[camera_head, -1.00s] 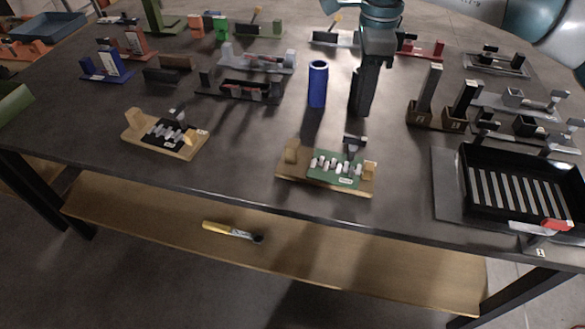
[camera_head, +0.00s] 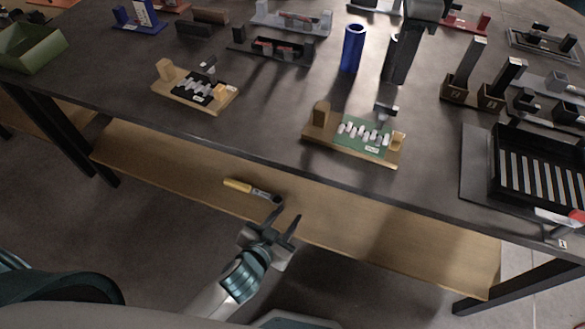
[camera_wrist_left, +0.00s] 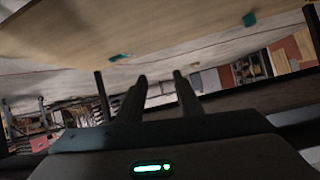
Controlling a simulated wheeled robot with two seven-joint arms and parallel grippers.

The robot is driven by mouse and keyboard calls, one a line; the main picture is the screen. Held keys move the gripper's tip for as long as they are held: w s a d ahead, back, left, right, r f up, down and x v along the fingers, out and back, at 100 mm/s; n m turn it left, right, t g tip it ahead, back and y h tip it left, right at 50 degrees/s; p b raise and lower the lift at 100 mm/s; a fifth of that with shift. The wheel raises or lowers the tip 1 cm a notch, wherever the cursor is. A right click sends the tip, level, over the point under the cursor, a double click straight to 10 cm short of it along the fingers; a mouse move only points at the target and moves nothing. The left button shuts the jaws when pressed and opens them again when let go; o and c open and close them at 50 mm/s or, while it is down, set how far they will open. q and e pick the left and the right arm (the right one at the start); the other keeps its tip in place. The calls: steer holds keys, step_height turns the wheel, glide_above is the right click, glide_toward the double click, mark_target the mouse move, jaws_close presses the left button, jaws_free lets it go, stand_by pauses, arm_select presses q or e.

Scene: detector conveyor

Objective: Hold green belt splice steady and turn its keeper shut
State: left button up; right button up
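The green belt splice (camera_head: 372,146), a green plate with a row of white and grey pieces, lies on a wooden base (camera_head: 325,137) near the table's front edge. A wooden block stands at each end of the base. A small dark, grey-topped part (camera_head: 386,110) rises at its back edge; I cannot tell whether this is the keeper or how it is turned. My left gripper (camera_head: 284,222) is below and in front of the tabletop, left of the splice, empty, with fingers apart. Its spread fingers also show in the left wrist view (camera_wrist_left: 160,88).
A similar black splice (camera_head: 205,90) on wood sits to the left. A blue cylinder (camera_head: 353,48) and dark upright post (camera_head: 401,55) stand behind. A black slatted tray (camera_head: 540,178) is at right. The table's front edge and lower wooden shelf (camera_head: 400,235) are near my left gripper.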

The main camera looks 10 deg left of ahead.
mark_target(318, 121)
arm_select(q)
steer(key=r+t, duration=0.1)
steer(key=r, duration=0.4)
steer(key=d+r+t, duration=0.1)
steer(key=r, duration=0.5)
steer(key=s+r+t, duration=0.1)
steer(key=r, duration=0.4)
steer(key=shift+d+r+n+h, duration=0.25)
steer(key=shift+r+n+h, duration=0.15)
steer(key=r+t, duration=0.1)
steer(key=r, duration=0.1)
steer(key=w+r+n+t, duration=0.1)
steer(key=r, duration=0.2)
steer(key=shift+w+d+r+t, duration=0.1)
steer(key=shift+w+r+t, duration=0.1)
steer(key=shift+t, duration=0.1)
steer(key=shift+w, duration=0.2)
steer(key=x, duration=1.7)
jaws_close()
arm_select(e)
steer(key=shift+c, duration=0.5)
